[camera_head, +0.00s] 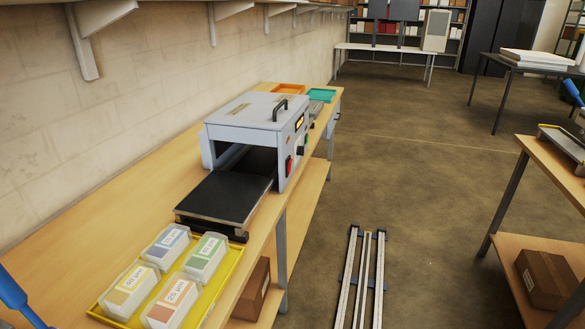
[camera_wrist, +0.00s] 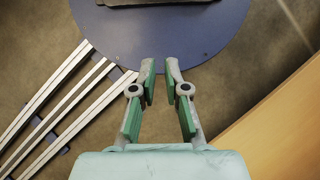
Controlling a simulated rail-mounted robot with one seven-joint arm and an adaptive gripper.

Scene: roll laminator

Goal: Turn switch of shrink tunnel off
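The shrink tunnel (camera_head: 255,130) is a grey box with a black handle on top. It stands on the long wooden bench, with a dark flat bed (camera_head: 226,195) in front of its opening. Its right side panel carries a red switch (camera_head: 289,166), a small display and other small controls. Whether the switch is on or off cannot be told. My gripper (camera_wrist: 160,72) shows only in the wrist view. Its two green-padded fingers are apart with nothing between them, above the floor and my round blue base. The tunnel is not in the wrist view.
A yellow tray (camera_head: 228,275) with several labelled white packs lies at the bench's near end. Orange (camera_head: 288,89) and teal (camera_head: 320,95) trays lie behind the tunnel. Floor rails (camera_head: 364,280) run through the aisle. A second wooden table (camera_head: 555,165) stands at the right.

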